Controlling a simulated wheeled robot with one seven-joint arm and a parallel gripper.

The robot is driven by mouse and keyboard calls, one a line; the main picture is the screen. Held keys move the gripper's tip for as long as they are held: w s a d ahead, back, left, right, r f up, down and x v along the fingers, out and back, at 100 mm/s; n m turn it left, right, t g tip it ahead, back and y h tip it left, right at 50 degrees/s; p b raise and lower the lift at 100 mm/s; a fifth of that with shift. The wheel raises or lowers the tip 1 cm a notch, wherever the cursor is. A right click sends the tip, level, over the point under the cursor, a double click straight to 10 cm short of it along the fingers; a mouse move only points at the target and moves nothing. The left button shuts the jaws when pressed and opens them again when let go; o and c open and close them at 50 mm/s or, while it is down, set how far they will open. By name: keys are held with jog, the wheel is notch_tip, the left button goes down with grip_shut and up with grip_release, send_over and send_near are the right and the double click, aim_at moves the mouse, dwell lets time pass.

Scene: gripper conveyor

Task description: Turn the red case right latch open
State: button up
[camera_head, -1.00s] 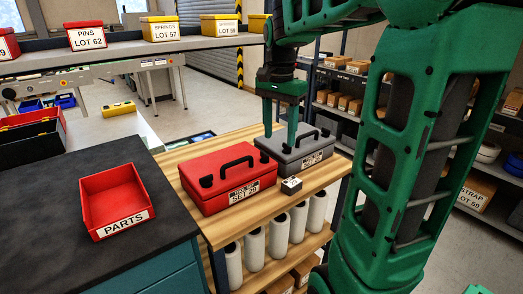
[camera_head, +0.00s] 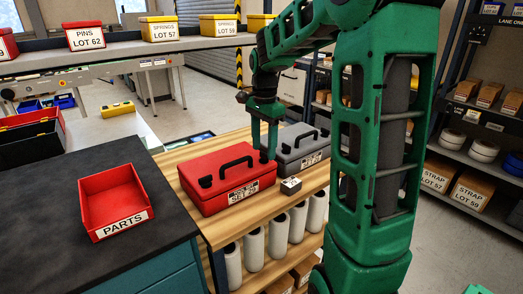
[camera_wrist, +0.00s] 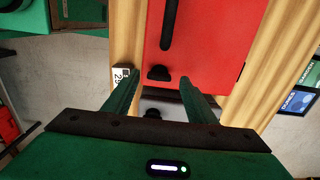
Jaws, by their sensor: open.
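The red case (camera_head: 215,172) lies closed on the wooden cart top, its black handle on the lid. Its left latch (camera_head: 205,181) is a dark knob at the front edge. Its right latch is hidden behind my gripper in the head view, but shows as a black knob (camera_wrist: 158,72) in the wrist view. My gripper (camera_head: 264,153) points down at the right end of the red case. In the wrist view my open gripper (camera_wrist: 157,78) has a finger on either side of the right latch. I cannot tell whether the fingers touch the case.
A grey case (camera_head: 301,146) stands right of the red case, with a small white-and-black block (camera_head: 290,186) in front. A red parts bin (camera_head: 113,199) sits on the dark bench at left. White rolls stand on the shelf below.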

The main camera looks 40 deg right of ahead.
jog(key=shift+f, duration=0.7)
jog(key=c, duration=1.1)
